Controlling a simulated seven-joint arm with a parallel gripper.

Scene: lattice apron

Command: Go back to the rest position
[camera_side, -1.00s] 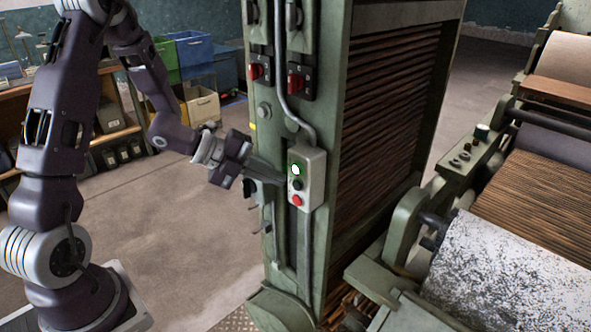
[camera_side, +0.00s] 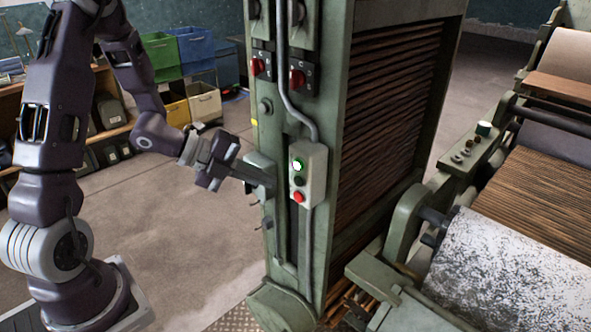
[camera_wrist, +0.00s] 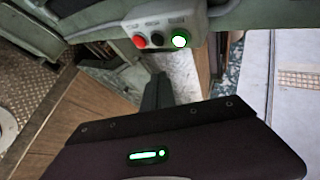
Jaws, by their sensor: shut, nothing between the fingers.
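My gripper (camera_side: 272,185) is shut with nothing between its fingers. In the side view it points right, its tips just left of the grey button box (camera_side: 317,175) on the green machine column. In the wrist view my closed fingers (camera_wrist: 157,92) reach up toward the box (camera_wrist: 186,17), with a gap visible below its face. The box has a lit green button (camera_side: 297,165), a black one (camera_side: 299,181) and a red one (camera_side: 299,196). The lit green button (camera_wrist: 180,40) also shows in the wrist view.
The green column (camera_side: 337,120) stands close to my gripper, with red rotary switches (camera_side: 297,79) and a conduit above the box. Rollers (camera_side: 505,265) lie to the right. Bins (camera_side: 203,103) and shelves stand behind my arm. The floor (camera_side: 180,225) to the left is open.

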